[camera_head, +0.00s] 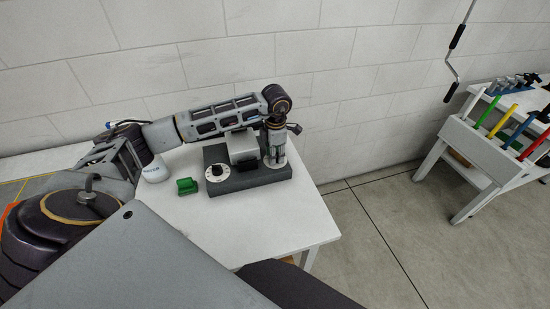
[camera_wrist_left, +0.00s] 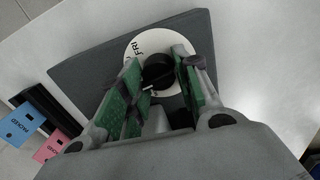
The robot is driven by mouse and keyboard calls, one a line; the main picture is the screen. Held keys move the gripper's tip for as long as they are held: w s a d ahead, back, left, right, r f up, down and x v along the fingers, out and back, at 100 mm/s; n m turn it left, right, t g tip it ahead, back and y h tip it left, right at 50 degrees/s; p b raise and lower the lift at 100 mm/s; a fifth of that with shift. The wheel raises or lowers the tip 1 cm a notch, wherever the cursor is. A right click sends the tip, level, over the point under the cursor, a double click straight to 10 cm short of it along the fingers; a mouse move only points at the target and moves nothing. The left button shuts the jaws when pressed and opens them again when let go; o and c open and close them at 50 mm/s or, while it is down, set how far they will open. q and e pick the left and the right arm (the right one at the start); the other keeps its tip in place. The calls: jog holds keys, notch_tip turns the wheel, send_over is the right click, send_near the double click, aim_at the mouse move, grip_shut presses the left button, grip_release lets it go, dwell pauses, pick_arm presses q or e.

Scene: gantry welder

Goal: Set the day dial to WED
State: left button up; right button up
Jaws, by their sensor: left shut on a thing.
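The day dial is a white disc with a black knob (camera_wrist_left: 158,72); "FRI" shows on its rim in the left wrist view, and its other labels are hidden or unreadable. In the head view the white disc (camera_head: 280,163) sits at the right end of a dark grey base (camera_head: 248,181). My left gripper (camera_head: 273,153) points down over this dial. In the wrist view its green-padded fingers (camera_wrist_left: 160,75) are shut on the knob, one on each side. A small white mark shows at the knob's lower left; which label it points at cannot be told. My right gripper is not in view.
A second white dial with a black knob (camera_head: 216,173) sits at the base's left end, with a grey box (camera_head: 243,147) between. A green block (camera_head: 187,186) and a white container (camera_head: 155,171) stand to the left. The table's (camera_head: 250,224) front is clear. A tool rack (camera_head: 485,150) stands right.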

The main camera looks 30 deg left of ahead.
pick_arm(q)
jog(key=shift+m+b, duration=0.4)
jog(key=shift+m, duration=0.3)
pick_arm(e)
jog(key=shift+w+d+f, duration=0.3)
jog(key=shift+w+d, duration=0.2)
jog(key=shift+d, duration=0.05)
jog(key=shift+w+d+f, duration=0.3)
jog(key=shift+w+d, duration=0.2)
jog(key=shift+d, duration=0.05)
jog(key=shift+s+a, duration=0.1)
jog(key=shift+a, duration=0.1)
